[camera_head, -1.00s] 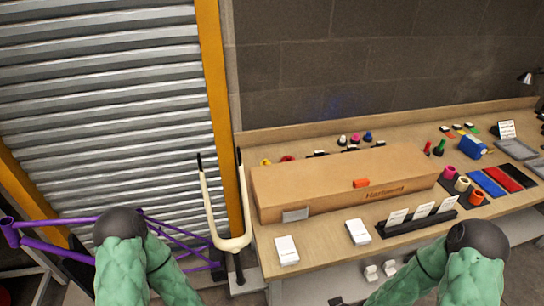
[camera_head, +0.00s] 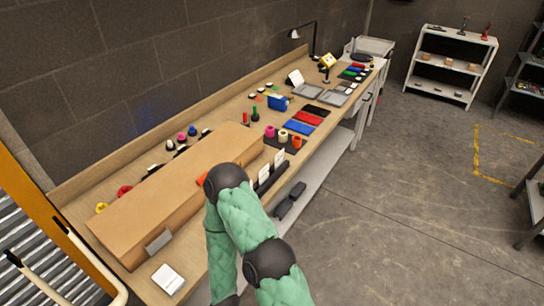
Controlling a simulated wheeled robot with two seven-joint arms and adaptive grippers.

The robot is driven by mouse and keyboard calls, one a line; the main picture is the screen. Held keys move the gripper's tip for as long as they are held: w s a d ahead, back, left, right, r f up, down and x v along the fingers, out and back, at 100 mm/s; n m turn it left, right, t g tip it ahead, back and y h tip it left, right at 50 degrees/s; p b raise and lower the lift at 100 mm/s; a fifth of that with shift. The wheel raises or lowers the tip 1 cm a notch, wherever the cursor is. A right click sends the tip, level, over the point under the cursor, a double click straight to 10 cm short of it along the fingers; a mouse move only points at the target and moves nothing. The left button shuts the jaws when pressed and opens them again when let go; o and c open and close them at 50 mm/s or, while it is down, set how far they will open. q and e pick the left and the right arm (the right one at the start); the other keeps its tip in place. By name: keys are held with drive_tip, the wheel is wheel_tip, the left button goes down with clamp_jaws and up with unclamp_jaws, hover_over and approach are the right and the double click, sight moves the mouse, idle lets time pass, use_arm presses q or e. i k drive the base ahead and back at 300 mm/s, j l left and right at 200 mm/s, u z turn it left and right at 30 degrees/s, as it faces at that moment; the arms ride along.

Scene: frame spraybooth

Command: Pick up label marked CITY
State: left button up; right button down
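White label cards (camera_head: 279,157) stand upright in a black holder (camera_head: 273,183) at the front edge of the workbench, in the middle of the head view. Another card (camera_head: 264,173) is beside it. My arm's black joint covers part of the holder and may hide more cards. The print on the cards is too small to read, so I cannot tell which one says CITY. My green-sleeved arm links come in from the bottom centre, in front of the bench.
A long cardboard box (camera_head: 165,195) lies on the bench (camera_head: 197,262) left of the holder. A white pad (camera_head: 168,279) lies at the near left corner. Tape rolls (camera_head: 283,136), coloured mats (camera_head: 308,118) and grey trays (camera_head: 333,97) sit farther right. The floor (camera_head: 410,200) to the right is open.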

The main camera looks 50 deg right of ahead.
sight(279, 158)
drive_tip(key=l+z, duration=0.1)
drive_tip(key=z, duration=0.35)
drive_tip(key=i+z, duration=0.15)
drive_tip(key=z, duration=0.3)
drive_tip(key=i+l+z, duration=0.1)
drive_tip(key=z, duration=0.35)
drive_tip(key=i+z, duration=0.1)
drive_tip(key=z, duration=0.35)
drive_tip(key=i+l, duration=0.15)
drive_tip(key=l, duration=0.2)
drive_tip(key=i+l, duration=0.15)
drive_tip(key=l, duration=0.2)
drive_tip(key=i+l, duration=0.15)
drive_tip(key=l, duration=0.2)
drive_tip(key=i+l, duration=0.15)
drive_tip(key=l, duration=0.2)
